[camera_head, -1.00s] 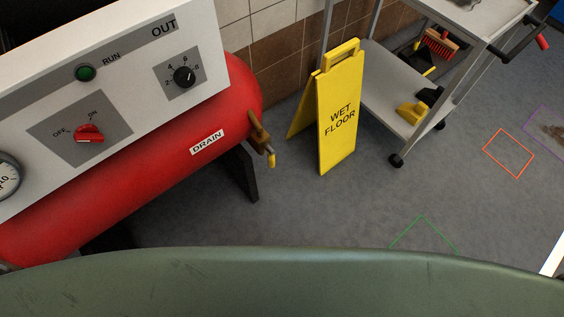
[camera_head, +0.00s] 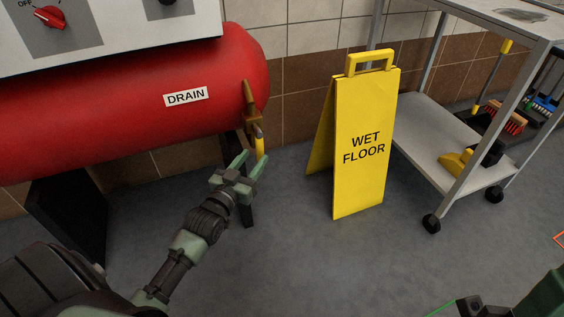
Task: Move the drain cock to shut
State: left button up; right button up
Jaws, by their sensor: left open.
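The drain cock (camera_head: 249,101) is a brass fitting on the right end of the red tank, beside the white DRAIN label (camera_head: 186,96). Its yellow lever or tip (camera_head: 260,146) points down. My left gripper (camera_head: 252,159) is just below and left of the cock, its two green fingers apart and pointing up toward it. The fingers are very close to the yellow part; I cannot tell whether they touch it. Nothing shows between them. A green and dark part of my right arm shows at the bottom right corner, but its fingers do not show.
The red tank (camera_head: 120,105) stands on dark legs under a white control panel (camera_head: 120,40). A yellow wet floor sign (camera_head: 362,150) stands right of the cock. A grey cart (camera_head: 430,140) with brushes is further right. The grey floor between is clear.

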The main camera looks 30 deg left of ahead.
pick_arm(q)
jog(key=shift+w, duration=0.4)
jog(key=w+b, duration=0.2)
jog(key=w, duration=0.5)
jog(key=shift+a+b, duration=0.35)
jog(key=shift+b, duration=0.05)
grip_shut()
dwell(0.6)
